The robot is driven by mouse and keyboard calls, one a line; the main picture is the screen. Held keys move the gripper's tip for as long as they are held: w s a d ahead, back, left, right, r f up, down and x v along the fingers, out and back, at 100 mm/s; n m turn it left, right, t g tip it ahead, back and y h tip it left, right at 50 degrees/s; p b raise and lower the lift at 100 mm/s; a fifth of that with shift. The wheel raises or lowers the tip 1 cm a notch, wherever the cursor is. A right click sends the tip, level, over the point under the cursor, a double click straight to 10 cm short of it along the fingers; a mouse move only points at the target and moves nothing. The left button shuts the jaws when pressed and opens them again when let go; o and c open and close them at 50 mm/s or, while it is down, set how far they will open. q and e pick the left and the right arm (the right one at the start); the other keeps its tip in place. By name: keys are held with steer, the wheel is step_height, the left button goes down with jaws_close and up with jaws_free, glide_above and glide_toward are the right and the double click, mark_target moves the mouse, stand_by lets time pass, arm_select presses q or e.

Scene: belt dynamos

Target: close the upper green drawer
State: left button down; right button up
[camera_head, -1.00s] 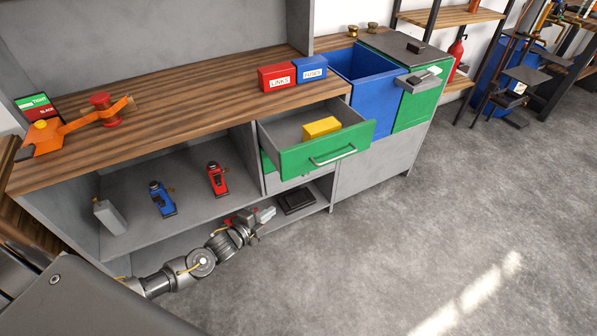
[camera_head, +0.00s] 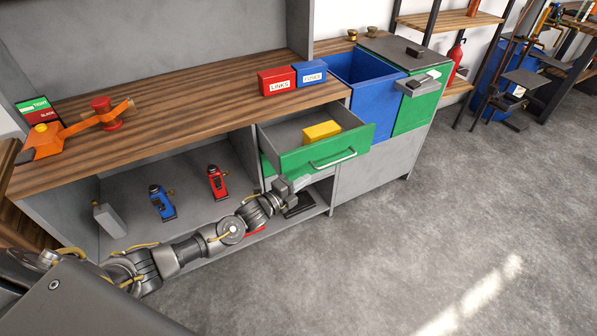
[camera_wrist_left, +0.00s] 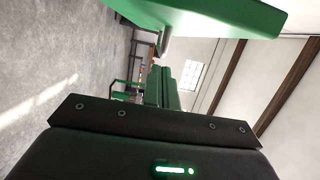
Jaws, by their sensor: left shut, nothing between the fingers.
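The upper green drawer (camera_head: 297,159) stands pulled out from the cabinet below the worktop, with a yellow box (camera_head: 321,130) inside. Its green front carries a pale bar handle (camera_head: 333,160). My left gripper (camera_head: 304,182) is shut and empty, just below the drawer front and to the left of the handle. In the left wrist view the green drawer (camera_wrist_left: 225,14) fills the top edge, close to the gripper. I cannot tell whether the gripper touches it. My right gripper is in neither view.
The worktop (camera_head: 190,101) holds a red box (camera_head: 277,82) and a blue box (camera_head: 310,73). A blue bin (camera_head: 374,105) stands right of the drawer. A red tool (camera_head: 217,182) and a blue tool (camera_head: 161,202) stand on the open shelf. The floor in front is clear.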

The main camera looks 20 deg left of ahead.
arm_select(q)
steer(key=w+a, duration=0.2)
steer(key=shift+w, duration=0.3)
steer(key=shift+w+a, duration=0.3)
steer(key=shift+a, duration=0.1)
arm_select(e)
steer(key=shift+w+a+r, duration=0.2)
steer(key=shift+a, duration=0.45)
